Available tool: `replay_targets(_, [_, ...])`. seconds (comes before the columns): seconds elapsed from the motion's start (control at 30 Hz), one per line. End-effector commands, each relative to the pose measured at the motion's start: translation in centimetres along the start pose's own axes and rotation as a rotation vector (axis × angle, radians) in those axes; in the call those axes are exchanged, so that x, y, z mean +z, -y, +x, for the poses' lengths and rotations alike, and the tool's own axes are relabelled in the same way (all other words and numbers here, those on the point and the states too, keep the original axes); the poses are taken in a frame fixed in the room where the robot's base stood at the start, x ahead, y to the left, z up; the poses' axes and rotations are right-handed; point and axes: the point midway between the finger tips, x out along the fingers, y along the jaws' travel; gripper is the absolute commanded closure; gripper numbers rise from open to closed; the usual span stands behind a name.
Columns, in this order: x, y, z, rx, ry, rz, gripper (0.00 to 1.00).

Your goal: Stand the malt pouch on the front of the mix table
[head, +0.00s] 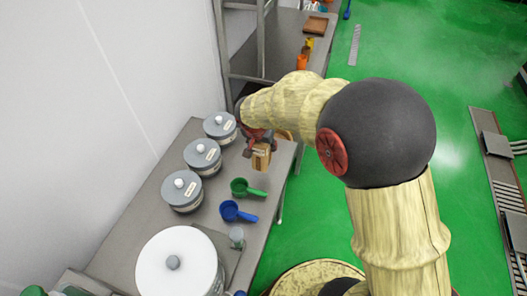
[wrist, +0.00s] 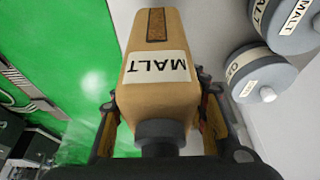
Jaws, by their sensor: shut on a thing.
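The malt pouch (wrist: 155,90) is tan with a white MALT label and a dark grey cap, and it fills the middle of the wrist view. My gripper (wrist: 158,112) is shut on it, one finger along each side. In the head view the pouch (head: 261,156) hangs from my gripper (head: 257,142) near the right edge of a grey table (head: 222,218). I cannot tell from these views whether its bottom touches the table. Which table is the mix table is not marked in the pictures.
Three grey-lidded canisters (head: 202,155) line the table's wall side. A large white-lidded container (head: 178,263) stands at the near end. Green floor (head: 320,200) is open to the right.

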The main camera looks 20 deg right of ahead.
Motion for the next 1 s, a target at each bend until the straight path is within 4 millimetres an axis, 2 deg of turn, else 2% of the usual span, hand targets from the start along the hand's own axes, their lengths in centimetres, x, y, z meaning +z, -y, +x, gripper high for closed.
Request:
replay_targets(0.03, [-0.1,0.1,1.5,0.005,0.004,-0.001,1.00])
replay_targets(0.2, [-0.9,0.8,4.2,0.003,0.003,0.000,1.00])
replay_targets(0.53, [-1.5,1.3,6.3,0.002,0.002,0.000,1.00])
replay_targets(0.73, [-0.5,1.3,8.6,0.001,0.002,-0.001,1.00])
replay_targets(1.0, [-0.4,1.4,8.8,0.000,0.001,0.000,1.00])
